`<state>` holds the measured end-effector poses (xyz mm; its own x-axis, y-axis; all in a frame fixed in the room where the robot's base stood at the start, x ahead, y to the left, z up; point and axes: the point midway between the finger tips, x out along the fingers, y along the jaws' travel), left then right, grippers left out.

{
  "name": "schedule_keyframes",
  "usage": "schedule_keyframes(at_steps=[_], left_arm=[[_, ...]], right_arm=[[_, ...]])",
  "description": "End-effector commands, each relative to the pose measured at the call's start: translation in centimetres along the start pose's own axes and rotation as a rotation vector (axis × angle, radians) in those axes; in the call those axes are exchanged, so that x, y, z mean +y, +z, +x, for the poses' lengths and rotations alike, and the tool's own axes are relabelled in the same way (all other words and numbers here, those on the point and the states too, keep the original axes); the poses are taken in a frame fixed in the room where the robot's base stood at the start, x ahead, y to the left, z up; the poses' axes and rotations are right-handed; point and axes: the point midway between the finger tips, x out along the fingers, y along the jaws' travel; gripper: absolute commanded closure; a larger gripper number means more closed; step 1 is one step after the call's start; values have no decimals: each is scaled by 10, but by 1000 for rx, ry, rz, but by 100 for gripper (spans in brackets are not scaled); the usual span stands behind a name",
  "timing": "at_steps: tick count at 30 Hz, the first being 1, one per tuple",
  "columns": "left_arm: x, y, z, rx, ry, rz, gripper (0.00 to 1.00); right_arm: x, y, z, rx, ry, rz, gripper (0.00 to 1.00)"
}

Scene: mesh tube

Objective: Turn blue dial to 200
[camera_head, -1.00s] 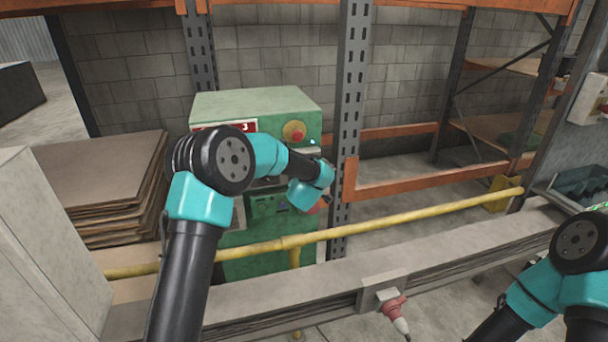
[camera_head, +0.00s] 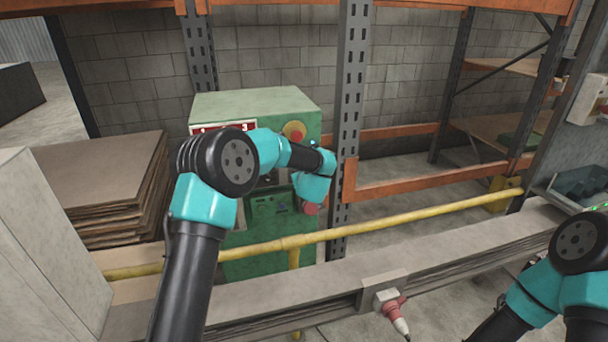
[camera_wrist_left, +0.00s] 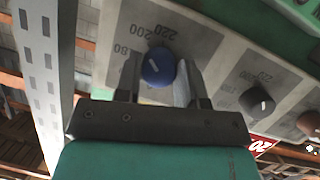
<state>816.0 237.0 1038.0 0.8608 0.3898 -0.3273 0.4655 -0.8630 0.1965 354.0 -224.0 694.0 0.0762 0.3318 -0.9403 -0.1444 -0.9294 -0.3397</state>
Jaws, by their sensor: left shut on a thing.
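The blue dial (camera_wrist_left: 158,67) sits on a grey scale plate in the left wrist view, with the numbers 180, 200 and 220 printed upside down around its upper left. Its white mark tilts up and slightly left, toward the 200 and 220 side; the exact reading is unclear. My left gripper (camera_wrist_left: 158,84) is shut on the blue dial, one finger on each side. In the head view, my left arm hides the dial and the gripper on the green machine (camera_head: 255,104). My right gripper is outside the views; only its arm shows at the lower right.
A black dial (camera_wrist_left: 257,102) and a brownish dial (camera_wrist_left: 308,123) sit along the same panel. A red button (camera_head: 294,131) is on the machine's upper front. A rack upright (camera_head: 350,110) stands close to its right, and a yellow rail (camera_head: 400,219) crosses in front.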

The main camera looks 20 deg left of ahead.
Motion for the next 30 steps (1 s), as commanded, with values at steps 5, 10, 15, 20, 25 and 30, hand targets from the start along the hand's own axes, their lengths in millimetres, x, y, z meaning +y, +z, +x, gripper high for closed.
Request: schedule_keyframes(at_steps=[5, 10, 15, 20, 25, 30], left_arm=[[1, -2, 0, 3, 2, 0, 87], [1, -2, 0, 3, 2, 0, 56], [0, -1, 0, 2, 1, 0, 40], [0, -1, 0, 1, 1, 0, 39], [0, -1, -2, 1, 1, -1, 39], [1, -1, -16, 0, 3, 0, 39]], right_arm=[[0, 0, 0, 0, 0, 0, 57], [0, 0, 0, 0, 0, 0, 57], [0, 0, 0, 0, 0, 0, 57], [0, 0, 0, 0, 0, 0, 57], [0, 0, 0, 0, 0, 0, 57], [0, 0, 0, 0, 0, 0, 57]])
